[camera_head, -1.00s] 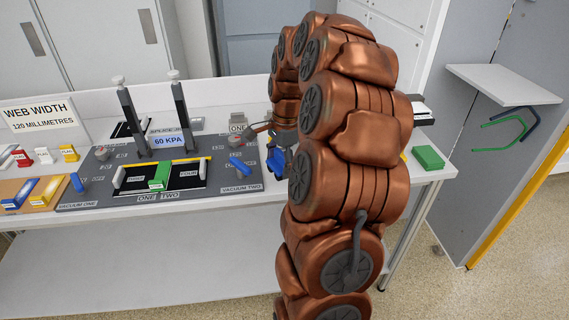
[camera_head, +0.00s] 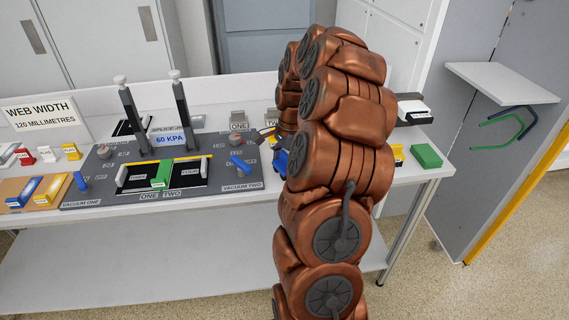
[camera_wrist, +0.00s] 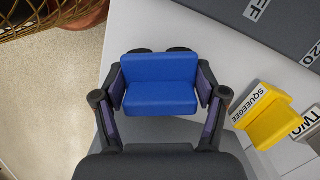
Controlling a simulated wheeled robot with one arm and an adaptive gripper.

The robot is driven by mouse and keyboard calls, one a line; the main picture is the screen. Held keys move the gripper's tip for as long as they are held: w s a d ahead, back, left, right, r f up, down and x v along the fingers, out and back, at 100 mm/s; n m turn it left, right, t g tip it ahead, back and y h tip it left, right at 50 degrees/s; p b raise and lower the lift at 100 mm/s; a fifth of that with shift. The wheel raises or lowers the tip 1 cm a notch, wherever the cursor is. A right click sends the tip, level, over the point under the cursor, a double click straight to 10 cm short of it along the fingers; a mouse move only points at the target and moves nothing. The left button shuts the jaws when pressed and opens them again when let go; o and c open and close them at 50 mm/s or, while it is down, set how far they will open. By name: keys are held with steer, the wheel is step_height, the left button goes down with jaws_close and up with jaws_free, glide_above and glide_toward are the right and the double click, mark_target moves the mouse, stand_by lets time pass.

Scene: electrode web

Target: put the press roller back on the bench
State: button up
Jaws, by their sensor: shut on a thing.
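My gripper (camera_wrist: 158,100) is shut on a blue block-shaped thing in the wrist view, with two dark rounded parts at its far side. I take this blue thing to be the press roller (camera_wrist: 158,85), though no label on it shows. It is held above the pale bench (camera_wrist: 140,35), close to the bench's edge. In the head view my copper arm hides most of the gripper, and only a bit of blue (camera_head: 281,161) shows beside the arm, right of the grey splice board (camera_head: 215,180). I cannot tell its height above the bench.
A yellow squeegee (camera_wrist: 270,115) lies on the bench right of my gripper in the wrist view. In the head view a green block (camera_head: 427,156) stands at the bench's right end. Two upright posts (camera_head: 184,110) rise from the board. A shelf (camera_head: 500,82) juts out at right.

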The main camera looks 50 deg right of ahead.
steer(key=shift+f, duration=0.2)
steer(key=o, duration=1.5)
steer(key=shift+c, duration=0.2)
steer(key=shift+r, duration=0.1)
steer(key=r, duration=0.4)
steer(key=d+r+b, duration=0.1)
steer(key=r, duration=0.3)
steer(key=r+b, duration=0.1)
steer(key=r, duration=0.3)
steer(key=shift+s+d+r, duration=0.1)
steer(key=shift+s+d, duration=0.05)
steer(key=shift+d, duration=0.05)
steer(key=s+a+n+g, duration=0.15)
steer(key=a+n, duration=0.35)
steer(key=a, duration=0.6)
steer(key=s+a+n+t, duration=0.1)
steer(key=s+a+n, duration=0.3)
steer(key=a, duration=0.6)
steer(key=s+a+f+n+g, duration=0.1)
steer(key=s+a+f+n, duration=0.2)
steer(key=s+a+n, duration=0.3)
steer(key=s+a+f+n+h, duration=0.1)
steer(key=s+a+f+n, duration=0.3)
steer(key=s, duration=0.8)
steer(key=shift+a+n+g, duration=0.35)
steer(key=shift+a+n, duration=0.65)
steer(key=shift+a, duration=0.2)
